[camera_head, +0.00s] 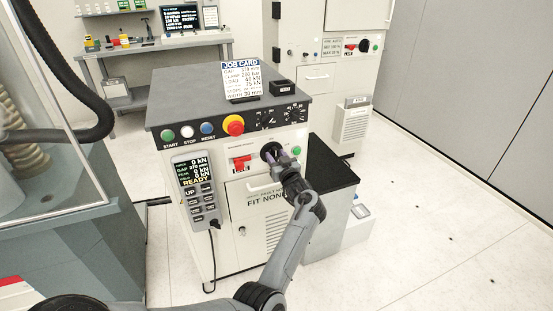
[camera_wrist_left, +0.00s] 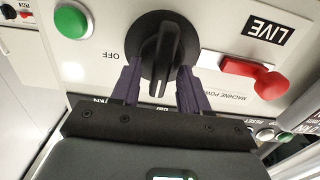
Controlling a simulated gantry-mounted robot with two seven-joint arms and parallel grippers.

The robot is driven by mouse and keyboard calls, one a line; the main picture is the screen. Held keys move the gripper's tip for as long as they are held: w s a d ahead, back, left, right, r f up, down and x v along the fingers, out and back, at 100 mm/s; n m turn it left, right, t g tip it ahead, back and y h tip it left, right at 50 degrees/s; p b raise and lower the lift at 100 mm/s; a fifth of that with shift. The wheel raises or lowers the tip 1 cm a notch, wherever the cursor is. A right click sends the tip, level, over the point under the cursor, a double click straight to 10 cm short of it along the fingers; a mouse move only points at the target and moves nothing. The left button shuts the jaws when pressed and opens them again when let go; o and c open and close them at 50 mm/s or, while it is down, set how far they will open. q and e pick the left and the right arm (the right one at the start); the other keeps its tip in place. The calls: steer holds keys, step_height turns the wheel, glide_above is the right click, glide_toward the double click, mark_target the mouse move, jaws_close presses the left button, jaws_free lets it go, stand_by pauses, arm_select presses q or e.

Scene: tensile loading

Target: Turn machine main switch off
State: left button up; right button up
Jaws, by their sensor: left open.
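A black rotary switch (camera_head: 270,150) is on the upper front of the white control cabinet. In the left wrist view the switch (camera_wrist_left: 158,38) shows a raised grip bar running roughly up and down the picture, with an OFF mark beside it. My left gripper (camera_head: 284,162) is at the switch in the head view. In the left wrist view its two dark fingers (camera_wrist_left: 160,86) are open, one on each side of the grip bar. I cannot tell whether they touch it. My right gripper is in neither view.
A red handle (camera_wrist_left: 255,76) by a MACHINE POWER label and a green button (camera_wrist_left: 72,21) flank the switch. A red emergency button (camera_head: 233,125), a pendant (camera_head: 195,185) and a job card (camera_head: 241,80) are on the cabinet (camera_head: 228,225).

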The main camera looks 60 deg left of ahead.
arm_select(q)
steer(key=shift+c, duration=0.2)
jaws_close()
